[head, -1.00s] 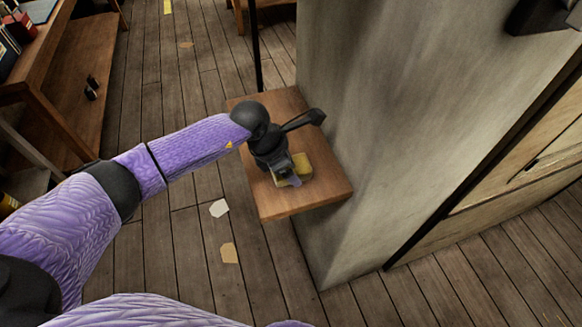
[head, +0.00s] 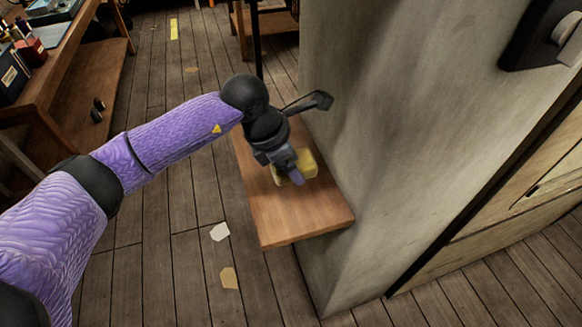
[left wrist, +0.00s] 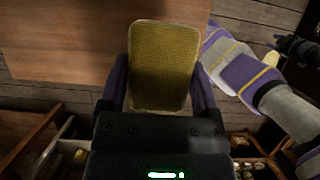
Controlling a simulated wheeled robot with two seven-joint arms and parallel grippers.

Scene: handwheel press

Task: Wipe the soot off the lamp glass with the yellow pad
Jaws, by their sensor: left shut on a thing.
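The yellow pad (head: 306,162) shows beside my left gripper (head: 291,172) in the head view, over the small wooden shelf. In the left wrist view the pad (left wrist: 163,65) is held between the two purple fingers of my left gripper (left wrist: 160,80), which is shut on it. The wooden shelf (head: 300,222) lies beneath. I cannot tell whether the pad touches the shelf. I cannot make out the lamp glass or any soot for certain. A dark fitting with a grey round part (head: 566,28) is cut off at the upper right. My right gripper is not clearly in view.
A grey wall (head: 400,120) stands right of the shelf, close to my gripper. A thin black post (head: 255,40) rises behind. A wooden bench (head: 75,70) with objects is at the far left. Scraps of paper (head: 220,232) lie on the open plank floor.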

